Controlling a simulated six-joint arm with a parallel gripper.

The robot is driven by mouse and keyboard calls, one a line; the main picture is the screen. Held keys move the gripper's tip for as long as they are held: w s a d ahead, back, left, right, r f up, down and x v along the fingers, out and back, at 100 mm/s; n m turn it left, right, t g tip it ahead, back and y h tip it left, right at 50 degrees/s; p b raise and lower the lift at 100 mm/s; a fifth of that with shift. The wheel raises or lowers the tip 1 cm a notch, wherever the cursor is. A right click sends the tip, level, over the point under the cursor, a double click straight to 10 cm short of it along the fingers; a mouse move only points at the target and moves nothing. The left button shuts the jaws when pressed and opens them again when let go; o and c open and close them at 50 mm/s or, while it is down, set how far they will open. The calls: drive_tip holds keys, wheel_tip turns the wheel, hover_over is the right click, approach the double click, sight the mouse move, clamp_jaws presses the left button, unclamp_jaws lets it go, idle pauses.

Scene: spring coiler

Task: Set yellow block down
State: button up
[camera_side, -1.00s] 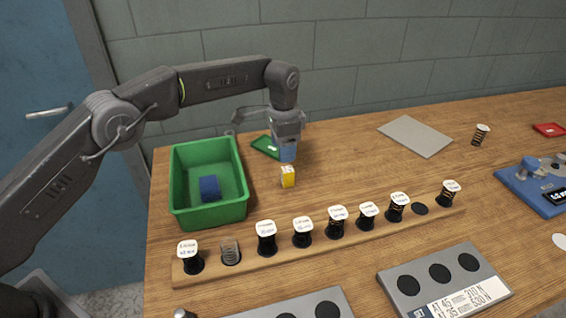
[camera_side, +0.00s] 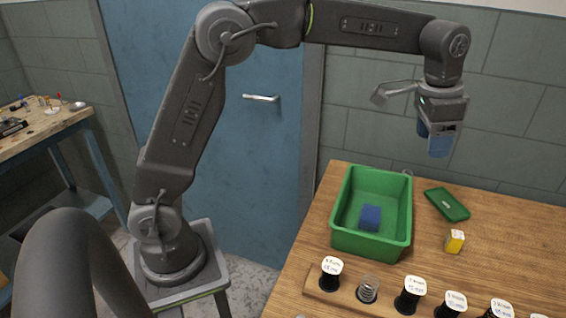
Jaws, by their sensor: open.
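The yellow block (camera_side: 455,242) stands on the wooden table, right of the green bin and behind the row of springs. Its top is pale. My gripper (camera_side: 433,148) is open and empty, with blue fingers pointing down. It hangs well above the table, clear of the yellow block, and appears above the back part of the table in the picture.
A green bin (camera_side: 343,240) holds a blue block (camera_side: 370,217). A small green tray (camera_side: 447,204) lies behind the yellow block. A wooden rack (camera_side: 318,291) with several labelled springs runs along the front. Bare table lies around the yellow block.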

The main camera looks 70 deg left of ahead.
drive_tip(key=s+a+r+n+t, duration=0.1)
drive_tip(key=s+a+r+n, duration=0.15)
drive_tip(key=s, duration=0.55)
drive_tip(key=s+a+f+n+t, duration=0.1)
drive_tip(key=s+a+f, duration=0.1)
drive_tip(key=s, duration=0.8)
drive_tip(key=s+a+f+n+t, duration=0.1)
drive_tip(key=s+a+f+n, duration=0.1)
drive_tip(key=s, duration=0.8)
drive_tip(key=shift+s+a+f+t, duration=0.3)
drive_tip(key=shift+a+f, duration=0.3)
drive_tip(key=shift+f, duration=0.1)
